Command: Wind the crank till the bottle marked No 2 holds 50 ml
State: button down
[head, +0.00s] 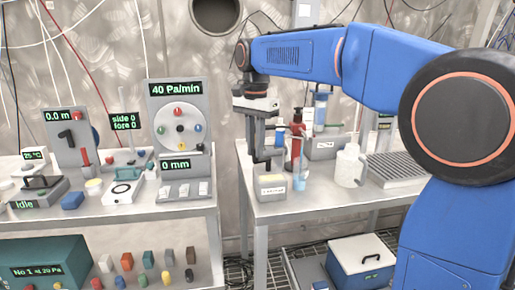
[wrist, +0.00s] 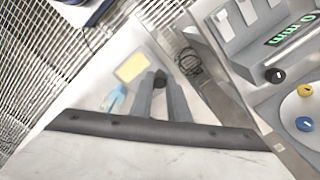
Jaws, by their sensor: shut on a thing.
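My gripper (head: 265,163) points down over the right bench in the head view. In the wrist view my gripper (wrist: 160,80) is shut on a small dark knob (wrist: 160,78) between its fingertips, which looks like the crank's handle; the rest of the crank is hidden. A light blue vessel (head: 299,176) stands just right of the gripper; it also shows in the wrist view (wrist: 116,99). I cannot read a No 2 mark or a level on it.
A small grey box (head: 272,190) sits below my gripper, its yellow top (wrist: 131,67) in the wrist view. A white jug (head: 348,166) and a ribbed rack (head: 400,168) stand to the right. A gap separates the left instrument bench (head: 180,210).

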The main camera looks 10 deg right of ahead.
jog(key=shift+w+m, duration=0.3)
jog(key=shift+m, duration=0.4)
jog(key=shift+w+m, duration=0.25)
jog(key=shift+m, duration=0.45)
jog(key=c, duration=1.7)
grip_release()
notch_tip(320, 180, up, 17)
jog(key=shift+r, duration=0.2)
jog(key=shift+s, duration=0.1)
